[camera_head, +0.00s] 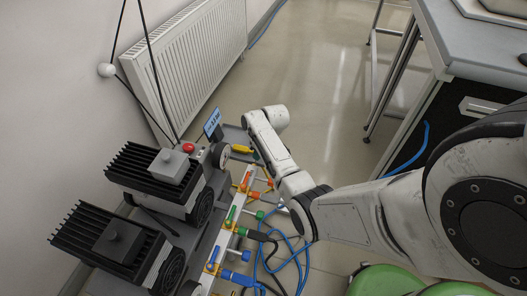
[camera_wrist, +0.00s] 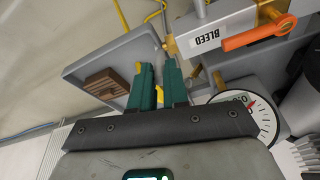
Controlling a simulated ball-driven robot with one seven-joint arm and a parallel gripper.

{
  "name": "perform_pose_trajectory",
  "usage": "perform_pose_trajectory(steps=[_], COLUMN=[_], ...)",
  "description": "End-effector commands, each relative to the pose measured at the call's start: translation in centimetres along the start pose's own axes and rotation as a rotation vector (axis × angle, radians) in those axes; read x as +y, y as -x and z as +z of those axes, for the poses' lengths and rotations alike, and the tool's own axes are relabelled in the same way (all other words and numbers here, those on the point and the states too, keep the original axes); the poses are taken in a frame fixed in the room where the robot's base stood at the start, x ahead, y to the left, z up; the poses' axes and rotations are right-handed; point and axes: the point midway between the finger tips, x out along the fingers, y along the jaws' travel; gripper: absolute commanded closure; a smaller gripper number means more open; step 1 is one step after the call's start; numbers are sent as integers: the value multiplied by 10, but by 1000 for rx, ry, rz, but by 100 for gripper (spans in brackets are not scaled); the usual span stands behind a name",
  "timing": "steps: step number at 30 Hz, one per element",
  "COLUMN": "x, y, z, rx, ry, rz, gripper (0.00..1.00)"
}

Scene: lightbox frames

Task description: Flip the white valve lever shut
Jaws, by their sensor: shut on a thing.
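My gripper (camera_wrist: 156,80) shows in the wrist view, its two teal fingers close together with a small yellow piece (camera_wrist: 160,96) between them. What that piece belongs to is unclear. I cannot make out a white lever in either view. A valve labelled BLEED (camera_wrist: 206,39), with an orange lever (camera_wrist: 258,34), lies beyond the fingertips to the right. In the head view the row of valves on the pale manifold (camera_head: 222,238) carries orange (camera_head: 248,182), green (camera_head: 231,216) and blue (camera_head: 213,257) levers. My fingertips are not visible in the head view.
A round gauge (camera_wrist: 265,116) stands close right of my fingers. A grey tray (camera_wrist: 90,72) with a brown block (camera_wrist: 106,85) lies left. In the head view, black-finned pumps (camera_head: 160,165) are left and blue hoses (camera_head: 292,262) lie on the floor.

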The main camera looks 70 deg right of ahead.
Motion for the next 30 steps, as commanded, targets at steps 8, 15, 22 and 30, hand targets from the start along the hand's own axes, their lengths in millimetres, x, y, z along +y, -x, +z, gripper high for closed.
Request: perform_pose_trajectory(steps=[8, 15, 22, 30], x=[-4, -4, -5, -5], y=[-2, -4, -4, -4], z=[-10, -12, -12, -12], rx=[-133, -179, -185, -184], ry=[10, 9, 10, 10], rz=[33, 44, 45, 45], gripper=[100, 100, 100, 78])
